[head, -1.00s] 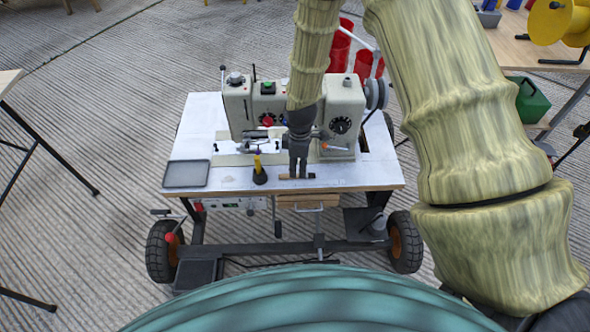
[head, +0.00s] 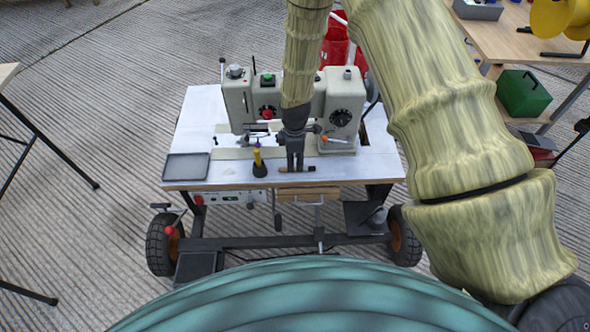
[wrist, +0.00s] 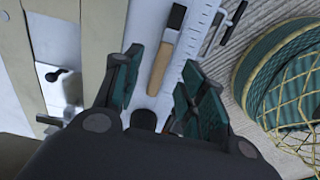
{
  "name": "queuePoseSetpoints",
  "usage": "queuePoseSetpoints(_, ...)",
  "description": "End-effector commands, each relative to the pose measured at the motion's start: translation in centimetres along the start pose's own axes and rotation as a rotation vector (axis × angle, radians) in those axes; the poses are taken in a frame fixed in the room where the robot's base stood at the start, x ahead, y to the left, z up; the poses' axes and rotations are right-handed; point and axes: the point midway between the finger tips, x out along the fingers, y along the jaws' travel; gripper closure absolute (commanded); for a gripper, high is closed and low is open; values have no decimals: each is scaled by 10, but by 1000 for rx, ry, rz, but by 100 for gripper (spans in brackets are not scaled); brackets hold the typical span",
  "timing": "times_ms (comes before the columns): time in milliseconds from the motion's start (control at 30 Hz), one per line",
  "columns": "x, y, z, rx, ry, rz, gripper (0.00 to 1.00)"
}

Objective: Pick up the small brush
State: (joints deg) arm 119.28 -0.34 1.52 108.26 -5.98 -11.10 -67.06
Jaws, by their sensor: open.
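The small brush (wrist: 164,62) has a light wooden handle and a dark head. In the wrist view it lies on the white tabletop, with its handle between my two fingers. My gripper (wrist: 161,72) is open around the handle, with a gap on either side. In the head view my gripper (head: 295,164) points down at the brush (head: 285,169) near the front edge of the table (head: 225,180). The fingers hide part of the brush there. How high the fingertips are above the tabletop is hard to tell.
A white ruler (wrist: 197,45) lies right beside the brush. A sewing machine (head: 340,105) stands behind my gripper. A yellow-and-black object (head: 258,160) stands to the left, and a grey tray (head: 186,167) is farther left. A green case (head: 523,93) is at the right.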

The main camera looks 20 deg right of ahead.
Motion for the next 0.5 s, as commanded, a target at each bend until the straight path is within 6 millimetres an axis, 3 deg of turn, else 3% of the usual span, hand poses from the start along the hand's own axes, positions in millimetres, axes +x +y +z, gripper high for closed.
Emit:
queuePoseSetpoints(200, 30, -2, -2, 0, -1, 0, 59)
queuePoseSetpoints(500, 34, -2, -2, 0, 0, 0, 61)
